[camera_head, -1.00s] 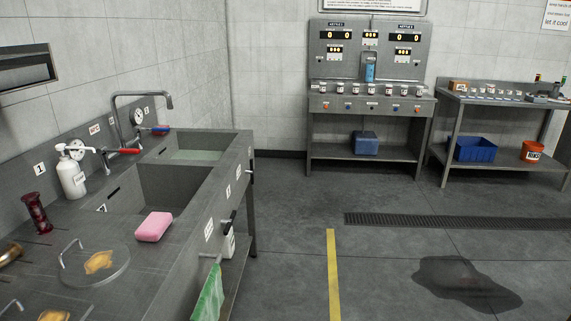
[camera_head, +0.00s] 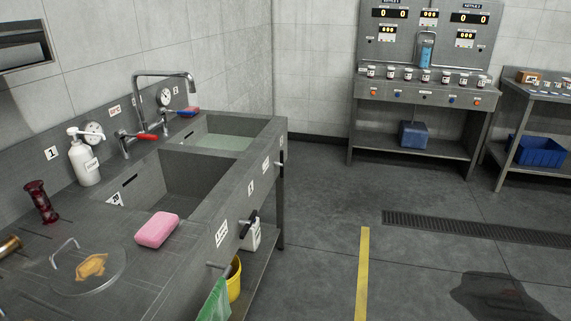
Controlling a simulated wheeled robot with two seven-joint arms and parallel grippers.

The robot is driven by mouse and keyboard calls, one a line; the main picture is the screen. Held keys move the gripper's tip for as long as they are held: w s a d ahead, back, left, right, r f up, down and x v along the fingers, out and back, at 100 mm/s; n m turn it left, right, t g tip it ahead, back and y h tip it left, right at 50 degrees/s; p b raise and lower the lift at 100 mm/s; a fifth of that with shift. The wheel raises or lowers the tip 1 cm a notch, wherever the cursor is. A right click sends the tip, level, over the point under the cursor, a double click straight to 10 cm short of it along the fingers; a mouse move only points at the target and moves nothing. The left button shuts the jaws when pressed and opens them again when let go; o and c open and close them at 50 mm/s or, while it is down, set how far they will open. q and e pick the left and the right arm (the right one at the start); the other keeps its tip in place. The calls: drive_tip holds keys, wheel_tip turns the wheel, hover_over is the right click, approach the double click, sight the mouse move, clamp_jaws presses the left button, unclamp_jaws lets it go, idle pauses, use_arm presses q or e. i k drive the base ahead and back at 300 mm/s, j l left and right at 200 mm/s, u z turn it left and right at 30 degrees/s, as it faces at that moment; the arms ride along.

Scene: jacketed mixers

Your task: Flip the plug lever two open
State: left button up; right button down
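A steel double sink unit (camera_head: 225,205) stands at the left, its front panel facing right. A dark lever (camera_head: 248,228) sticks out of the front panel beside the near basin (camera_head: 165,185). A second small lever (camera_head: 281,163) sits farther along, near the far corner by the far basin (camera_head: 215,137), which holds greenish water. Neither of my grippers is in view.
A green cloth (camera_head: 215,301) and yellow bucket (camera_head: 234,279) are at the front.

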sight(281, 163)
drive_tip(key=i+l+z, duration=0.1)
drive_tip(key=i+l, duration=0.15)
drive_tip(key=i, duration=0.3)
drive_tip(key=i+l+z, duration=0.1)
drive_tip(key=i+l, duration=0.15)
drive_tip(key=i, duration=0.25)
drive_tip(key=i+l, duration=0.2)
drive_tip(key=i, duration=0.35)
drive_tip(key=i+l+z, duration=0.15)
drive_tip(key=i, duration=0.4)
